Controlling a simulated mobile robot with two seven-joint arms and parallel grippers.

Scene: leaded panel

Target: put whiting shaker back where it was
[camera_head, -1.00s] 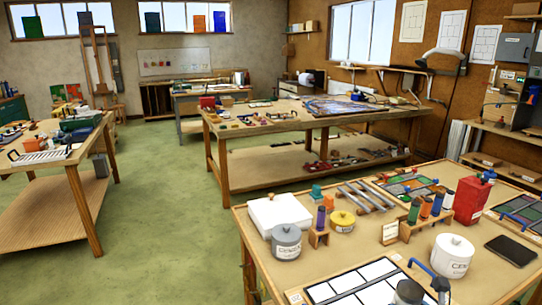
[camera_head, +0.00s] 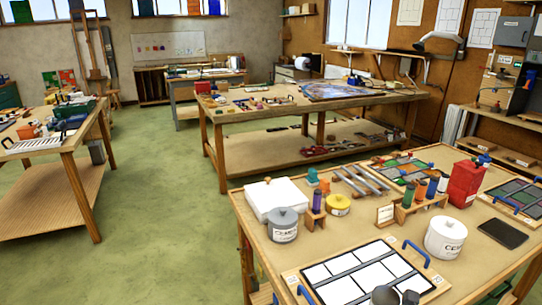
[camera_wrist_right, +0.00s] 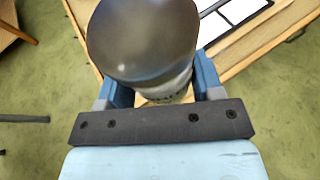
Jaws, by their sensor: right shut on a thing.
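The whiting shaker (camera_wrist_right: 143,38), with a dark rounded top and a pale lettered body, fills the middle of the right wrist view. My right gripper (camera_wrist_right: 162,84) is shut on it, with one blue finger on each side of the body. In the head view only the shaker's dark top (camera_head: 385,296) shows at the bottom edge, in front of the tray of white panes (camera_head: 292,277). The rest of it is cut off by the frame. I cannot tell how high it is above the bench. My left gripper is not in view.
Bare bench top (camera_head: 350,228) lies between the pots.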

